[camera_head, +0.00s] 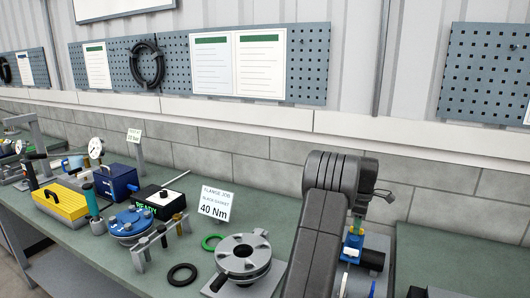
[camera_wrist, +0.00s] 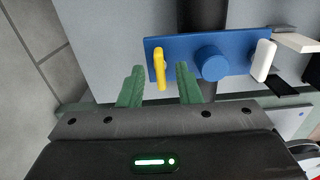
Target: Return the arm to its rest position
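My gripper (camera_wrist: 160,67) shows in the wrist view with two green fingers standing apart. A yellow lever (camera_wrist: 160,66) on a blue block (camera_wrist: 233,48) shows between the fingertips, with a gap on each side, so the gripper looks open and empty. I cannot tell how deep the lever sits between the fingers. The blue block also bears a round blue knob (camera_wrist: 212,63) and a white lever (camera_wrist: 263,60). In the head view my dark grey arm reaches over the bench at right of centre, and it hides most of my gripper. The blue block shows partly below it (camera_head: 352,248).
The green bench (camera_head: 200,180) holds a flange (camera_head: 243,257), a black ring (camera_head: 182,274), a green ring (camera_head: 212,242), a "40 Nm" sign (camera_head: 215,203), a blue flange (camera_head: 131,223) and a yellow box (camera_head: 62,203). A block wall (camera_head: 270,160) stands behind.

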